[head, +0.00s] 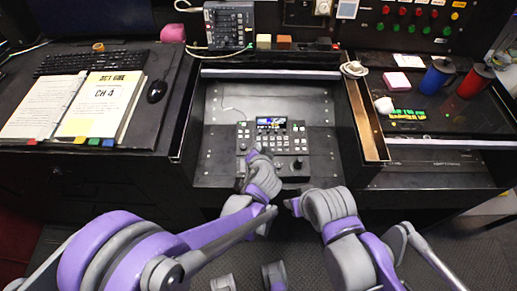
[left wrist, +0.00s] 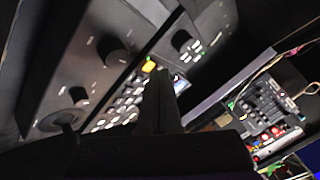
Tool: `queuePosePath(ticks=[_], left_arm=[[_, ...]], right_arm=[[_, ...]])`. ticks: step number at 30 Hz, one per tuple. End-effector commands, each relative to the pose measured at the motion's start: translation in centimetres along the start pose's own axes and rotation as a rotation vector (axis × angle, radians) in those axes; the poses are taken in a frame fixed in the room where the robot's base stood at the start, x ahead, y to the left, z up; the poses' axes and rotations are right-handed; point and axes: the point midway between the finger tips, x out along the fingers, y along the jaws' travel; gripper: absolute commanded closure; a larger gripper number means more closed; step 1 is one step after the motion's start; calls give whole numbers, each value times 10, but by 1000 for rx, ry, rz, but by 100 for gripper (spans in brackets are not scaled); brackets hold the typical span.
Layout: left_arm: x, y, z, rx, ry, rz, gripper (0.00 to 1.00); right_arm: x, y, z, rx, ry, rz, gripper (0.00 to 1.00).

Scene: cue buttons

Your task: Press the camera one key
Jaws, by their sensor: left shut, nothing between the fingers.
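The control panel (head: 285,147) sits in the recessed middle bay of the desk, with a small lit screen (head: 271,123), rows of keys and a joystick at its right. My left gripper (head: 256,155) is shut and empty over the panel's front left part. In the left wrist view the dark fingers (left wrist: 160,95) stand close in front of the panel's keys (left wrist: 125,102) and hide some of them. One key glows yellow (left wrist: 149,66). The key labels are too small to read, so I cannot tell which is camera one, or whether the fingertips touch a key. My right gripper (head: 292,206) is near the bay's front edge, its fingers unclear.
An open binder (head: 105,105), keyboard (head: 95,62) and mouse (head: 157,91) lie on the left desk. Blue (head: 437,76) and red (head: 475,80) cups stand on the right. Another console (head: 229,27) stands behind. Raised walls flank the bay.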

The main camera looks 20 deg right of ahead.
Motion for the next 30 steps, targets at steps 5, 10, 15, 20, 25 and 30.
queuePosePath(ticks=[5, 10, 15, 20, 25, 30], left_arm=[[-7, -5, -5, 0, 1, 0, 100], [-7, -5, -5, 0, 0, 0, 100], [-7, -5, -6, 0, 1, 0, 100], [-14, -10, -11, 0, 1, 0, 100], [-26, -20, -20, 0, 2, 0, 100], [-38, -28, -29, 1, 2, 0, 100]], right_arm=[[-6, 0, -4, 0, 2, 0, 50], [-6, 0, -4, 0, 2, 0, 50], [-6, 0, -4, 0, 2, 0, 50], [-12, 0, -8, 0, 5, 0, 50], [-23, 0, -16, 0, 10, 0, 50], [-33, 0, -24, 0, 15, 0, 50]])
